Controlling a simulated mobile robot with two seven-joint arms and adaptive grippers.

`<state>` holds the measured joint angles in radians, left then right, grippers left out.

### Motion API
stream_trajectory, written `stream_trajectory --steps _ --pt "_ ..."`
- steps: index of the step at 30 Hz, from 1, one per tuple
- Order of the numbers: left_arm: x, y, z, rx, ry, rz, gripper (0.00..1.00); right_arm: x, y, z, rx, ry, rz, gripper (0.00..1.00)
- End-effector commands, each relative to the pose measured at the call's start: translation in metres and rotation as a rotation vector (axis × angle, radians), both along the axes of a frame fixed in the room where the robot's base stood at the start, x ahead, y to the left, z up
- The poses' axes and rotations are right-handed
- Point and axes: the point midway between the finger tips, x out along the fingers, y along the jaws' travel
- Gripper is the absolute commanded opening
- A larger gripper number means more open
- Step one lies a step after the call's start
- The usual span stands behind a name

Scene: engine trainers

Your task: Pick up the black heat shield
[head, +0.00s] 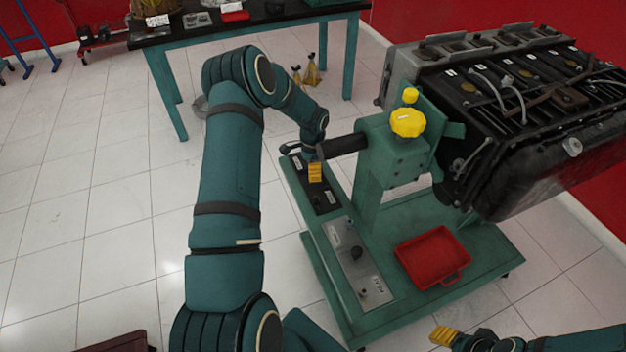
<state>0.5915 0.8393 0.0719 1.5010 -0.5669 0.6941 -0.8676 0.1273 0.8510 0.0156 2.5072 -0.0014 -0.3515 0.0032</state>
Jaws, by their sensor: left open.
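My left gripper (315,172) reaches down over the left side of the green engine stand, with its yellow fingertips open. Below it, a flat black panel (326,200) with small labels lies on the stand's base; it may be the black heat shield or a tray, which I cannot tell. The gripper covers part of this panel, and whether they touch is unclear. My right gripper (445,335) is at the bottom right edge, yellow fingertips pointing left, away from the panel; its opening is not clear.
The green stand (385,165) carries a large engine block (530,110) and a yellow knob (408,122). A red tray (432,257) and a grey metal plate (345,250) with small parts lie on its base. A dark-topped table (270,20) stands behind.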

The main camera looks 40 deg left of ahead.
Motion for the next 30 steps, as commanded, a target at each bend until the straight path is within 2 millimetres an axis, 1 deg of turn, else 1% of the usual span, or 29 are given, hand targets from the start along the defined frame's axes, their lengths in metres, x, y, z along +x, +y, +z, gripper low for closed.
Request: stream_trajectory --steps 1,4,6,11,12,14,15,18,27,30 --pt "0.0 0.0 -0.011 -0.002 0.002 0.001 0.65 0.001 0.0 -0.004 0.0 -0.001 0.0 0.47" --pt "0.0 0.0 -0.022 -0.001 0.001 0.001 0.65 0.001 0.0 -0.006 0.0 -0.003 -0.001 0.47" --pt "0.0 0.001 -0.026 -0.001 0.001 0.001 0.65 0.001 0.0 -0.006 0.0 -0.003 -0.001 0.47" --pt "0.0 0.001 -0.025 0.0 0.0 0.001 0.65 0.001 0.0 -0.005 0.0 -0.003 -0.001 0.47" --pt "0.0 0.001 -0.025 0.0 0.0 0.001 0.67 0.001 0.0 -0.005 0.0 -0.003 -0.001 0.47" --pt "0.0 0.0 -0.025 0.0 0.0 0.0 0.46 0.001 0.0 -0.005 0.0 -0.003 -0.001 0.47" --pt "0.0 0.0 -0.025 0.0 0.0 0.0 0.32 0.001 0.0 -0.005 0.0 -0.003 -0.001 0.47" --pt "0.0 0.0 -0.025 -0.001 0.001 0.0 0.0 0.001 0.0 -0.005 0.0 -0.003 -0.001 0.47" --pt "0.001 0.0 -0.023 0.0 -0.001 0.0 0.0 0.001 0.0 -0.005 0.0 -0.003 -0.001 0.47" --pt "0.001 0.001 -0.017 0.001 -0.002 0.001 0.0 0.001 0.0 -0.004 0.0 -0.002 -0.001 0.47"
